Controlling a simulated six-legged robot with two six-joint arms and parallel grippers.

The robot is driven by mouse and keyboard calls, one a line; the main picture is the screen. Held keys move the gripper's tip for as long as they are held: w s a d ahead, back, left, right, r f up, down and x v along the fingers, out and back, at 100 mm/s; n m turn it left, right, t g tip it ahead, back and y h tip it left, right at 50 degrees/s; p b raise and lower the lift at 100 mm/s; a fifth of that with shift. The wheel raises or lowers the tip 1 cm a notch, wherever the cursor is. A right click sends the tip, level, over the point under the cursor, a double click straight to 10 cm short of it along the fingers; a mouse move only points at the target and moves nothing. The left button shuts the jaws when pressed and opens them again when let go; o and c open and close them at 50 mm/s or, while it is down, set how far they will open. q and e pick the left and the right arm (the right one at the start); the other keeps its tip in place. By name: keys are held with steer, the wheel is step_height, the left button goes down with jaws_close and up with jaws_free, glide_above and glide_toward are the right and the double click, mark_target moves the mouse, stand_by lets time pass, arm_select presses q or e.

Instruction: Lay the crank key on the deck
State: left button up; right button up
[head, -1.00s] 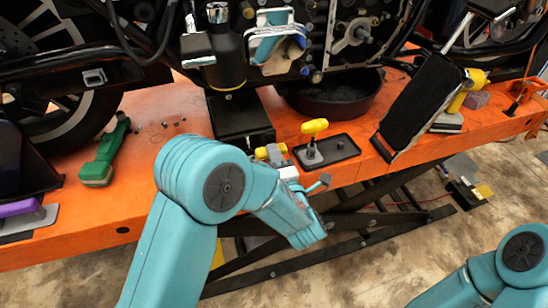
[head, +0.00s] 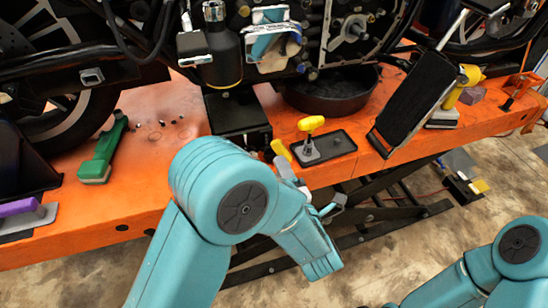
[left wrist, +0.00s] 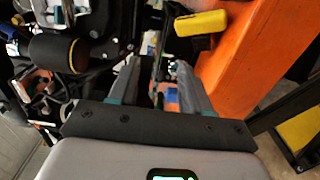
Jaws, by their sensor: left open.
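The crank key appears to be the yellow-handled key (head: 311,124), upright in a grey holder on a small black tray (head: 340,146) at the deck's front edge. A second yellow piece (head: 281,150) shows just left of the tray, partly hidden by my left arm. The orange deck (head: 150,190) runs across the view. My left gripper (left wrist: 155,68) is open, its fingers apart. A yellow handle (left wrist: 200,23) lies beyond its right finger in the left wrist view; I cannot tell which yellow piece it is. In the head view my arm largely hides this gripper. My right gripper is out of view.
A green-handled tool (head: 103,152) lies on the deck at left, with bare orange around it. A black pan (head: 330,95) stands under the engine. A dark tilted panel (head: 418,100) stands right of the tray. The motorcycle fills the back.

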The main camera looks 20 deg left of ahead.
arm_select(q)
steer(key=s+a+f+m+g+h, duration=0.1)
steer(key=s+f+m+g+h, duration=0.15)
steer(key=f+m, duration=0.4)
steer(key=s+f+m+g+h, duration=0.2)
steer(key=f+m+g+h, duration=0.15)
steer(key=f, duration=0.65)
steer(key=s+a+f+m+g+h, duration=0.1)
steer(key=s+f+m+g+h, duration=0.1)
steer(key=f+m+h, duration=0.45)
steer(key=s+f+m+g, duration=0.3)
steer(key=s, duration=0.4)
steer(key=s+f+m+g+h, duration=0.1)
steer(key=s+f+m+g, duration=0.2)
steer(key=s, duration=0.5)
steer(key=shift+s+d+f+g, duration=0.15)
steer(key=shift+d+f+g, duration=0.15)
steer(key=shift+f, duration=0.2)
steer(key=shift+r+h, duration=0.1)
steer(key=shift+h, duration=0.15)
